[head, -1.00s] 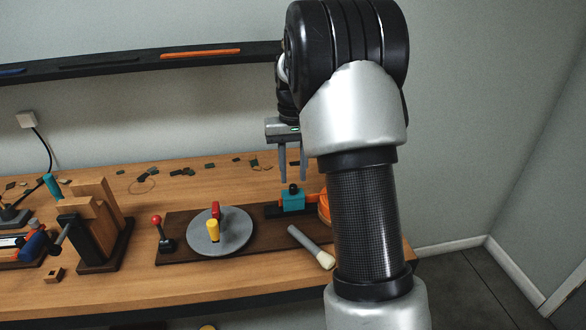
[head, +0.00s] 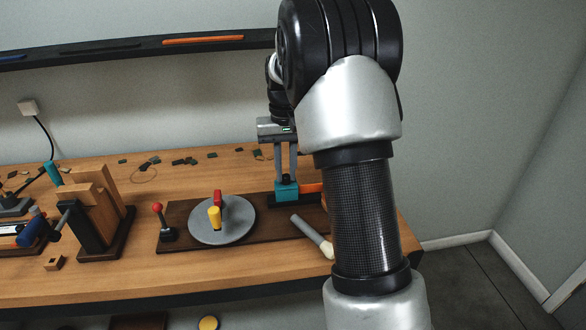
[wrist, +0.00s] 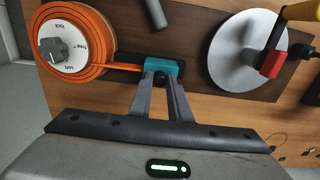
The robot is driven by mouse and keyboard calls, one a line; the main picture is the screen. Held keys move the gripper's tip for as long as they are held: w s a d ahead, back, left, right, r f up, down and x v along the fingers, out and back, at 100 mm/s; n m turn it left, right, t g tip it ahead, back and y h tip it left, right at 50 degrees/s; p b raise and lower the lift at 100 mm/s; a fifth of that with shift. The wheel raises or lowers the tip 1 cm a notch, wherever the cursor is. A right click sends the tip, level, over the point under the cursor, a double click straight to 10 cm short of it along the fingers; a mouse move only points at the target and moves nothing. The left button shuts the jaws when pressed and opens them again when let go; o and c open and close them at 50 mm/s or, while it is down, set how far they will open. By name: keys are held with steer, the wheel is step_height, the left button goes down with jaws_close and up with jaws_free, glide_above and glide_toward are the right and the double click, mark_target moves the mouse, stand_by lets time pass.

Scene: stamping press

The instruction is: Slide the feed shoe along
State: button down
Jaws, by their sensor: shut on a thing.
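The feed shoe is a teal block (head: 287,191) on a dark rail at the right part of the dark base board (head: 185,207). It also shows in the wrist view (wrist: 172,67), with an orange strip joining it to an orange coil on the left. My gripper (head: 287,178) has come down over the block from above, and its fingers are shut on the dark knob on top. In the wrist view my gripper (wrist: 161,78) reaches the block; the fingers hide most of the knob.
A grey disc (head: 236,228) with a yellow and a red post stands left of the shoe. A red-knobbed lever (head: 158,208) is further left. A grey-handled brush (head: 308,232) lies in front. The orange coil (wrist: 99,45) carries a white dial (wrist: 75,36).

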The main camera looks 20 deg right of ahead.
steer(key=shift+w+a+r, duration=0.15)
steer(key=shift+w+a, duration=0.1)
steer(key=shift+a, duration=0.55)
steer(key=shift+w+a+r, duration=0.15)
steer(key=shift+w+a, duration=0.1)
steer(key=shift+a, duration=0.5)
steer(key=c, duration=1.6)
jaws_free()
steer(key=shift+s, duration=0.15)
steer(key=shift+o, duration=0.2)
steer(key=shift+f, duration=0.15)
step_height(320, 180, up, 17)
steer(key=p, duration=0.3)
steer(key=s+a+r+t+p, duration=0.1)
steer(key=s+r+p, duration=0.2)
steer(key=s+r, duration=0.3)
steer(key=s+a+n+t+p, duration=0.1)
steer(key=s+a+t+p, duration=0.1)
steer(key=s, duration=0.9)
steer(key=s+a+n+t+p, duration=0.1)
steer(key=s+a+t+p, duration=0.1)
steer(key=s, duration=1)
steer(key=shift+a+t+p, duration=0.15)
steer(key=shift+t+p, duration=0.15)
steer(key=shift+p, duration=0.25)
